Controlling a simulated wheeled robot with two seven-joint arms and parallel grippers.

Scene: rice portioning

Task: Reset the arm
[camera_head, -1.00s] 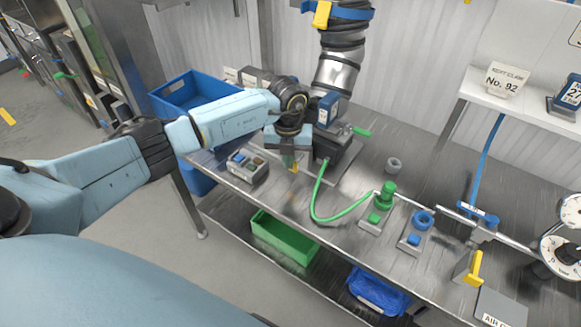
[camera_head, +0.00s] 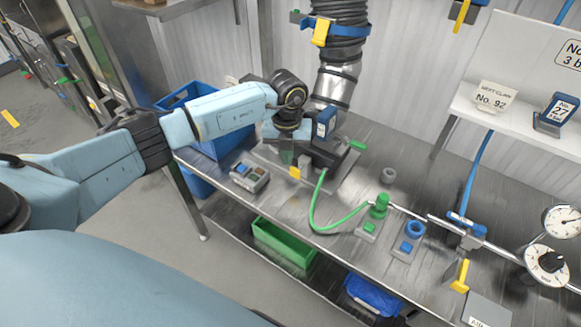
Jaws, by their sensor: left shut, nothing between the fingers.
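My left arm comes in from the left and reaches over the metal bench. My left gripper (camera_head: 296,166) points down over the bench, beside the dark machine base under the ribbed hose. Its fingers are small in the view and look shut, with nothing visible held. Part of the machine base (camera_head: 330,152) is behind my wrist. My right arm is not in view.
A grey button box (camera_head: 249,176) sits left of the gripper on the bench (camera_head: 290,205). A green hose (camera_head: 318,205) curves to a green-button box (camera_head: 372,213). A blue crate (camera_head: 185,97) stands behind my forearm. Gauges (camera_head: 547,262) stand at the right.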

